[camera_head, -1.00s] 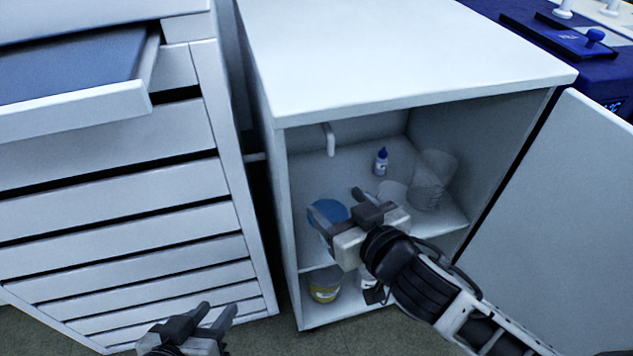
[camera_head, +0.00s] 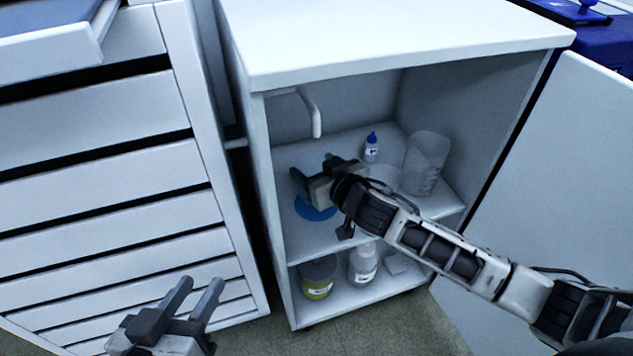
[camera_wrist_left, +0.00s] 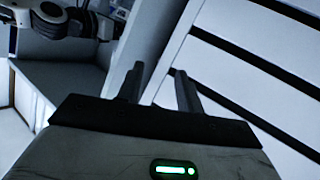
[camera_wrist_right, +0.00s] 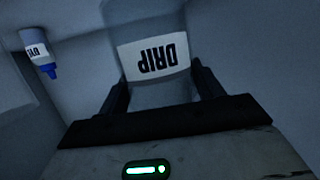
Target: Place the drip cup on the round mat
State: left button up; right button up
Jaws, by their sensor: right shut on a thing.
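The clear drip cup (camera_wrist_right: 160,92), with a white label reading DRIP upside down, stands out in the right wrist view between my right fingers. My right gripper (camera_head: 312,172) is shut on it inside the cabinet, above and just behind the blue round mat (camera_head: 316,211). In the head view the cup is hard to make out, and I cannot tell its gap to the mat. The gripper hides part of the mat. My left gripper (camera_head: 194,288) is open and empty, low in front of the drawers; its fingers also show in the left wrist view (camera_wrist_left: 158,88).
A white bent pipe (camera_head: 314,112) hangs above the mat. A blue-capped bottle (camera_head: 371,150) and a clear beaker (camera_head: 427,165) stand to the right on the shelf (camera_head: 345,240). Below are a yellow-labelled jar (camera_head: 318,280) and a white bottle (camera_head: 363,264). The cabinet door (camera_head: 560,170) is open at right.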

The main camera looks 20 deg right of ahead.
aim_at(309, 173)
notch_tip(309, 173, down, 3)
jog(key=shift+f+b, duration=0.1)
jog(key=shift+b, duration=0.75)
jog(key=shift+w+f, duration=0.1)
pick_arm(q)
jog(key=shift+w+d+r+n+h, duration=0.1)
jog(key=shift+d+r+n+h, duration=0.2)
jog(key=shift+h, duration=0.2)
pick_arm(e)
jog(key=shift+f, duration=0.1)
jog(key=o, duration=1.1)
jog(key=shift+c, duration=0.2)
